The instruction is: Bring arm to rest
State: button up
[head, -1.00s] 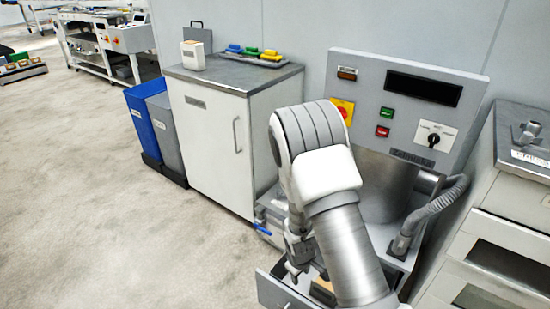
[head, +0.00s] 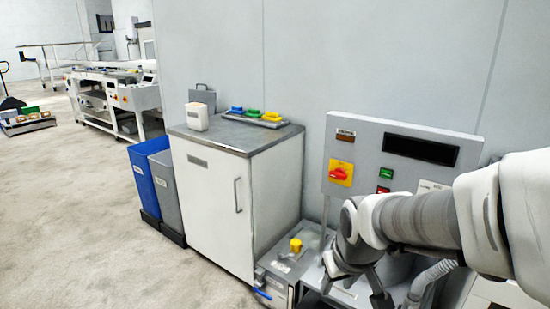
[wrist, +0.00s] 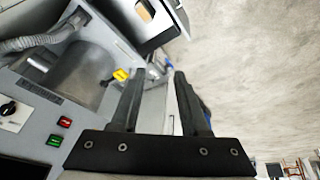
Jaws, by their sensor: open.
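My arm reaches in from the right in the head view, in front of the grey machine's control panel (head: 345,132). My gripper (head: 352,288) is at its end, pointing down, with its two dark fingers apart. In the wrist view my gripper (wrist: 158,80) shows both fingers spread, with nothing between them. It is apart from the panel as far as I can tell. My arm hides the panel's lower right and much of the machine's lower body.
A white cabinet (head: 220,195) with a grey top stands left of the machine. Blue (head: 144,180) and grey (head: 166,190) bins stand beside it. A low unit with a yellow knob (head: 296,245) is near my gripper.

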jog(key=s+d+r+m+t+p, duration=0.1)
jog(key=s+d+r+m, duration=0.15)
jog(key=s+r, duration=0.9)
notch_tip(320, 180, up, 13)
jog(key=s+p, duration=0.1)
jog(key=p, duration=1.4)
jog(key=shift+s+a, duration=0.25)
jog(key=shift+s, duration=0.05)
